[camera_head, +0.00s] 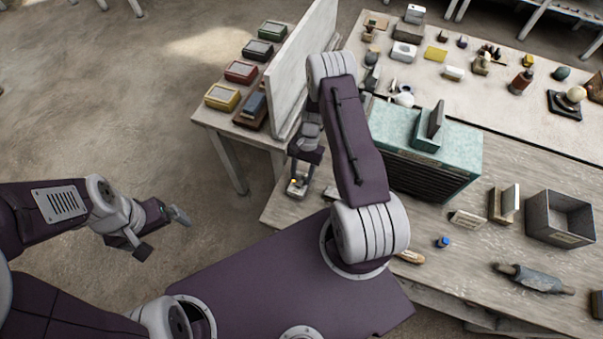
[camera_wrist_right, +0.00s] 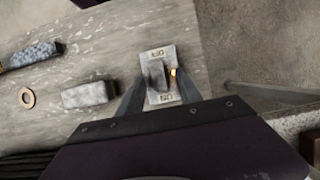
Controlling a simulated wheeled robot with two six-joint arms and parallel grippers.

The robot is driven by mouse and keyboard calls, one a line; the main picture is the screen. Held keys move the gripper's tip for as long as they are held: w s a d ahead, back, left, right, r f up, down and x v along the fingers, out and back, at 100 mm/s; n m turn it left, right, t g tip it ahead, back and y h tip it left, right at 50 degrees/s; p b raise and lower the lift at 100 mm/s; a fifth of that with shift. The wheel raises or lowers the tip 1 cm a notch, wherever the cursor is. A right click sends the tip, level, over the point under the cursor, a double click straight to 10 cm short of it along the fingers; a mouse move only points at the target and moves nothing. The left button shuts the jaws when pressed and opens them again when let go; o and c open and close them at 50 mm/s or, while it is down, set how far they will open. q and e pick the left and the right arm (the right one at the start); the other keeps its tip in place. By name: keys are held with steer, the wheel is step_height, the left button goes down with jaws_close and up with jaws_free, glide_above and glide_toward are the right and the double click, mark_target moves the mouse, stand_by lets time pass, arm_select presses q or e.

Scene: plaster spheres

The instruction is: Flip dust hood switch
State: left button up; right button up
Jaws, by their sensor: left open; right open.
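The switch (camera_wrist_right: 157,75) is a small pale plate on the table's edge, with letters at both ends that look like OFF at the top and ON at the bottom in the right wrist view. A dark grey lever stands in its middle, beside a small amber light. In the head view the switch (camera_head: 298,186) is partly hidden under my right gripper (camera_head: 302,170). In the wrist view my right gripper (camera_wrist_right: 160,85) is open, with one finger on each side of the plate and nothing held. My left gripper (camera_head: 162,232) is open and empty over the floor.
A teal-topped slatted box (camera_head: 425,160) stands right of my right arm. A pale upright panel (camera_head: 300,65) rises behind the arm. A grey block (camera_wrist_right: 88,94) and a tan ring (camera_wrist_right: 27,97) lie left of the switch. Bare floor (camera_wrist_right: 262,50) is on its right.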

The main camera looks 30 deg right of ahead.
steer(key=shift+d, duration=0.15)
jaws_close()
steer(key=shift+s+a+r+t+h+p, duration=0.3)
steer(key=shift+h+p, duration=0.1)
steer(key=shift+p, duration=0.25)
steer(key=shift+s+a+t+h+p, duration=0.1)
steer(key=shift+a+t+h+p, duration=0.05)
steer(key=shift+t+h+p, duration=0.4)
steer(key=shift+s+t+h+p, duration=0.15)
steer(key=shift+t+h+p, duration=0.25)
steer(key=shift+h, duration=0.25)
steer(key=shift+f, duration=0.15)
jaws_free()
steer(key=shift+a, duration=0.1)
